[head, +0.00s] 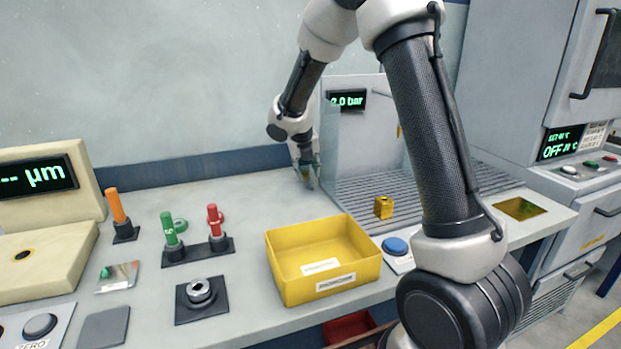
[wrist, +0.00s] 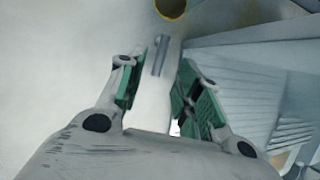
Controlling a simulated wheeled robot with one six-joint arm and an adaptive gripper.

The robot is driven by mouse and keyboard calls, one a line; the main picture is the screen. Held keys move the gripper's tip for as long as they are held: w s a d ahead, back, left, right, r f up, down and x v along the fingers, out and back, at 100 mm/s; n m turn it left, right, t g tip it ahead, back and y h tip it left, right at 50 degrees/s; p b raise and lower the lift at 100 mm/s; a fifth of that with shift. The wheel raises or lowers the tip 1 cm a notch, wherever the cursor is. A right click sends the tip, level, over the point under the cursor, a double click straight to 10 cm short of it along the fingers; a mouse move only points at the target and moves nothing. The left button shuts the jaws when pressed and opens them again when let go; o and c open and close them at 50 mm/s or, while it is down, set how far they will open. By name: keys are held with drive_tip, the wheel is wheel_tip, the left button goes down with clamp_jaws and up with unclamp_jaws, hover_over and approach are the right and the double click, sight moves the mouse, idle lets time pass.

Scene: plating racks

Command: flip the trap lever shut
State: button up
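My gripper (head: 308,183) points down just left of the clear side panel of the slatted bay, near the back of the bench. In the wrist view my gripper (wrist: 160,72) is open, its two green-padded fingers well apart. A short grey metal bar (wrist: 160,55) shows between and just beyond the fingertips, with a visible gap to each finger. It may be the trap lever, but I cannot tell for sure. A yellow round part (wrist: 171,8) sits just beyond it at the top edge. In the head view the lever cannot be made out, as my gripper covers that spot.
The slatted bay (head: 365,190) with its clear panel stands close right of my gripper; a brass block (head: 383,207) sits there. A yellow bin (head: 325,265) is in front. Orange, green and red handles (head: 214,222) stand left. The bench between is clear.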

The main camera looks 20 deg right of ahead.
sight(310, 183)
drive_tip(key=x, duration=0.5)
drive_tip(key=shift+w+d+f, duration=0.1)
drive_tip(key=shift+d+f, duration=0.05)
drive_tip(key=shift+f, duration=0.2)
clamp_jaws()
